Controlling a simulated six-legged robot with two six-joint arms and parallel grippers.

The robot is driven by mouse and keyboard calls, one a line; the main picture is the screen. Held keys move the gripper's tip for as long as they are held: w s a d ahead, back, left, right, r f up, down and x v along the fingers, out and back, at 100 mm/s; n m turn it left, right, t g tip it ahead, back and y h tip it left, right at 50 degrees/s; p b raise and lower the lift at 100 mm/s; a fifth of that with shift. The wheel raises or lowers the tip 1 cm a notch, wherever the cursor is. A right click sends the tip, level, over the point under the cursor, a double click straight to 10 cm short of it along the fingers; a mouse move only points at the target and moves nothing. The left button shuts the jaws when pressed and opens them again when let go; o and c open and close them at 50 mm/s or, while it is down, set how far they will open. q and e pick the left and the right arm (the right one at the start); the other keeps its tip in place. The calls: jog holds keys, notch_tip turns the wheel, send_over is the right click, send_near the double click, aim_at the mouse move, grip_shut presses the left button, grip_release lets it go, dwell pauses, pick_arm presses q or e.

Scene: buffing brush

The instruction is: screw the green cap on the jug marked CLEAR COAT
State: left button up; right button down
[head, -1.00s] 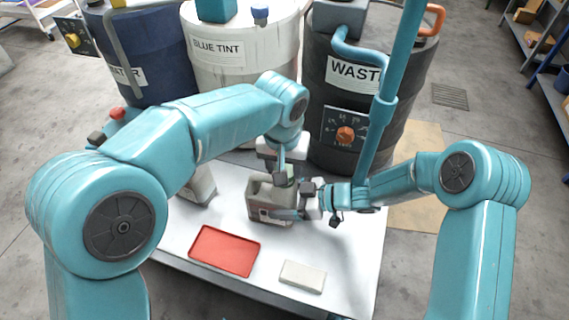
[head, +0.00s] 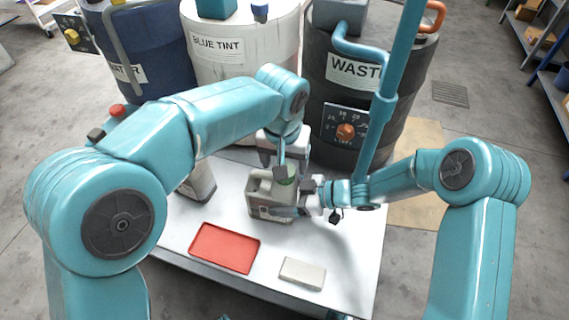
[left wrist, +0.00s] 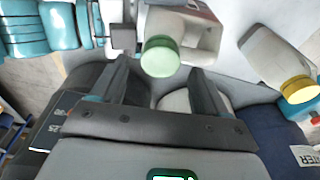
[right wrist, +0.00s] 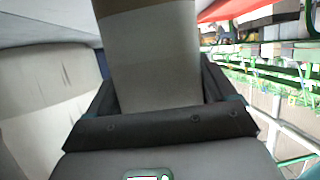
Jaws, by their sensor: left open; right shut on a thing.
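The grey-beige jug (head: 256,200) stands upright on the white table; its label is too small to read. The green cap (head: 289,174) is at the jug's top, over the mouth; whether it is threaded on is unclear. In the left wrist view, the cap (left wrist: 160,57) lies between the spread fingertips of my left gripper (left wrist: 160,68). That gripper is open, over the jug (left wrist: 205,40), with gaps beside the cap. My right gripper (head: 305,204) is shut on the jug from the right. The right wrist view shows the jug's brown and beige body (right wrist: 155,60) between its fingers.
A second jug (head: 199,184), with a yellow cap (left wrist: 298,89), stands to the left on the table. A red tray (head: 224,248) and a pale block (head: 302,273) lie in front. Blue, white and black drums (head: 330,100) stand behind. The table's right front is clear.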

pick_arm(q)
jog(key=shift+r, duration=1.45)
jog(key=o, duration=0.5)
jog(key=r, duration=0.4)
jog(key=s+r, duration=0.1)
jog(key=r, duration=0.7)
jog(key=shift+s+a, duration=0.25)
jog(key=shift+s, duration=0.15)
jog(key=shift+f, duration=0.1)
pick_arm(e)
grip_release()
pick_arm(q)
jog(key=shift+r+p, duration=2.15)
jog(key=shift+r, duration=0.05)
pick_arm(e)
jog(key=v, duration=1.6)
jog(key=shift+d, duration=0.15)
